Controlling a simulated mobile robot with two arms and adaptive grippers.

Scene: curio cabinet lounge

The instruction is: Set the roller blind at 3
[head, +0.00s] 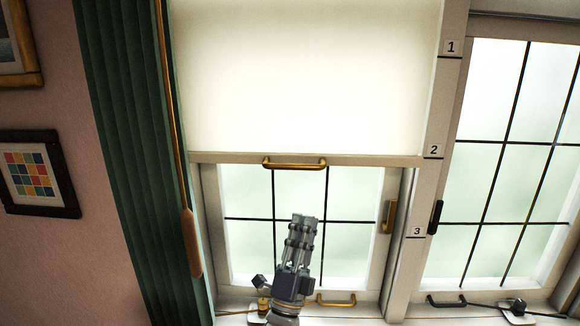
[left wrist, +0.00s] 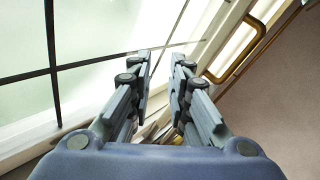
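The cream roller blind (head: 310,75) covers the upper part of the left window. Its bottom bar (head: 375,160) is level with the mark 2 (head: 433,151) on the scale at the right of the frame. The mark 3 (head: 416,232) is lower, beside the bare panes. A brass pull handle (head: 295,163) sits on the bottom bar; what looks like it shows in the left wrist view (left wrist: 251,49). My left gripper (head: 305,218) is below the handle and apart from it. Its fingers (left wrist: 161,64) are parted with nothing between them. My right gripper is out of view.
A brass handle (head: 389,216) is on the right side of the window frame and another (head: 336,300) is at its bottom. A cord with a wooden grip (head: 191,243) hangs by the green curtain (head: 130,130). A second window stands right.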

